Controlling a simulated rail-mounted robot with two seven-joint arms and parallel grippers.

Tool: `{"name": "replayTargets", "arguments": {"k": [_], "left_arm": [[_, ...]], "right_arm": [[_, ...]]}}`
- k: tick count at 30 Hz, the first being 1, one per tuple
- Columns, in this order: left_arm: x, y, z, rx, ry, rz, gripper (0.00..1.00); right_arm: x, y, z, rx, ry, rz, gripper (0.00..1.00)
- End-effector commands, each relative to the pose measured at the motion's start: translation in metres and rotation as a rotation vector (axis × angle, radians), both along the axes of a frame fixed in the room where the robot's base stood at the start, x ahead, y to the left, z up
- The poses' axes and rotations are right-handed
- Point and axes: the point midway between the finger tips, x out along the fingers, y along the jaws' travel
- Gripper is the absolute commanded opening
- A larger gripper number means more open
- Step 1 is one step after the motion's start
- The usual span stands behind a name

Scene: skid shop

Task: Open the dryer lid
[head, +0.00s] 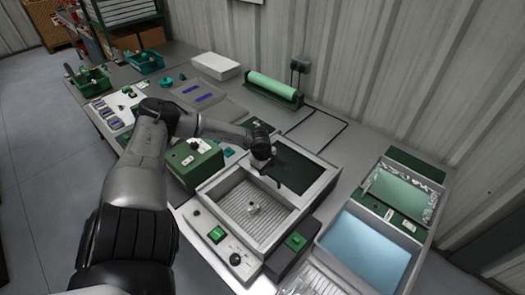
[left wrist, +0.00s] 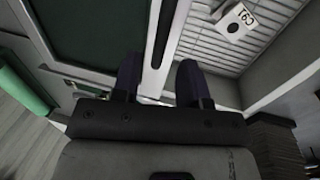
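The dryer (head: 222,190) is a pale box with a ribbed basin. A dark green lid panel (head: 301,171) covers its far part, and the near part is uncovered. A small white tagged part (head: 253,208) lies in the basin; it also shows in the left wrist view (left wrist: 236,22). My left gripper (head: 261,162) is over the border between lid and basin. In the left wrist view its fingers (left wrist: 160,85) are apart, with a pale edge strip (left wrist: 155,75) and a dark bar (left wrist: 163,32) in line with the gap. Contact cannot be told. My right gripper is in neither view.
A green-and-grey box (head: 196,164) stands left of the dryer, close under my arm. A control panel (head: 222,238) with a black knob is in front. Blue-filled trays (head: 365,250) stand to the right. A green roll (head: 273,88) lies behind, near the wall.

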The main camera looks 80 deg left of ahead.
Motion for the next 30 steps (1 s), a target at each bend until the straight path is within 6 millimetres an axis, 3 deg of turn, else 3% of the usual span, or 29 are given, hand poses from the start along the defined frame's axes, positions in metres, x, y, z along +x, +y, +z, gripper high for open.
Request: {"name": "replayTargets", "arguments": {"k": [1, 12, 21, 30], "left_arm": [[-0.003, -0.001, 0.018, 0.0, 0.004, -0.001, 0.4], [-0.012, -0.008, 0.072, -0.003, 0.0, 0.002, 0.4], [-0.017, -0.011, 0.1, -0.001, -0.001, 0.002, 0.4], [-0.018, -0.011, 0.104, -0.001, 0.001, 0.002, 0.4]], "right_arm": [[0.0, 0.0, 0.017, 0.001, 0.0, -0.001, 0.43], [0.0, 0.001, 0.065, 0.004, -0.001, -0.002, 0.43], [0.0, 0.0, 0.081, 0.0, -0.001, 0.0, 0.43], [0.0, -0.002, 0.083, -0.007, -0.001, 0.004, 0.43]]}}
